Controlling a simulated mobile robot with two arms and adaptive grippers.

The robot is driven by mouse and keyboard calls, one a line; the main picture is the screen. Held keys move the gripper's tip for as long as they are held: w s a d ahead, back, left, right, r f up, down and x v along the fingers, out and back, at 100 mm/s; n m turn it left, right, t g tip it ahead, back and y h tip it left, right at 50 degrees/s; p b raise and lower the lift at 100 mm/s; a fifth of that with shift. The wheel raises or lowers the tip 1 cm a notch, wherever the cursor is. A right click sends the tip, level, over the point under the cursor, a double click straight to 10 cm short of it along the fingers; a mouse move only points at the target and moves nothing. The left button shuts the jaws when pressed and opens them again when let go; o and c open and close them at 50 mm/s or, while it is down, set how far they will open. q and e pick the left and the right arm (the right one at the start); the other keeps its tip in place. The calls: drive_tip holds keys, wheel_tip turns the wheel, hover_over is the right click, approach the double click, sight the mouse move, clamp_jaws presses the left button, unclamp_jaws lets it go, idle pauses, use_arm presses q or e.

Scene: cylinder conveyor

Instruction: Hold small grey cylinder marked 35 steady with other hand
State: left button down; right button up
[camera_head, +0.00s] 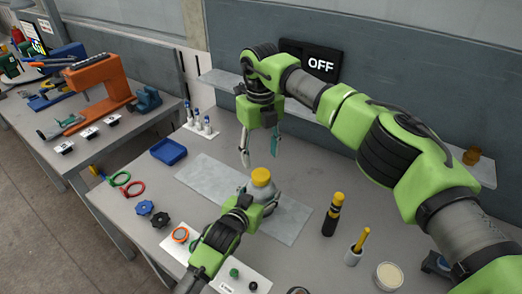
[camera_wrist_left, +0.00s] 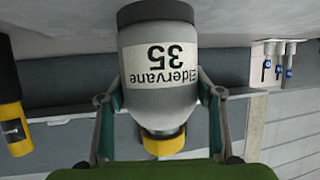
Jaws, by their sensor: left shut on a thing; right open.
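The small grey cylinder (camera_head: 268,188) stands upright on the grey mat (camera_head: 212,180), with a yellow cap (camera_head: 261,176) on top. In the left wrist view the cylinder (camera_wrist_left: 160,95) appears upside down, its white label reading "Eldervane 35". My left gripper (camera_head: 260,198) is shut on the cylinder's body, with one finger on each side in the left wrist view (camera_wrist_left: 160,112). My right gripper (camera_head: 260,152) is open and empty, its fingers pointing down above the yellow cap and apart from it.
A blue tray (camera_head: 168,151) and small vials (camera_head: 200,122) stand at the left. A black-and-yellow tool (camera_head: 332,214) and a small cup (camera_head: 354,255) stand at the right. A shelf (camera_head: 222,80) runs behind.

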sight(261, 174)
use_arm(q)
drive_tip(key=shift+f, duration=0.2)
use_arm(e)
drive_tip(key=m, duration=0.5)
drive_tip(key=shift+r, duration=0.15)
drive_tip(key=m, duration=0.3)
drive_tip(key=shift+f, duration=3.9)
drive_tip(key=c, duration=1.1)
drive_tip(key=n, duration=0.5)
drive_tip(key=shift+d, duration=0.1)
drive_tip(key=shift+c, duration=0.2)
drive_tip(key=n, duration=0.4)
drive_tip(key=shift+r, duration=0.3)
drive_tip(key=shift+c, duration=0.2)
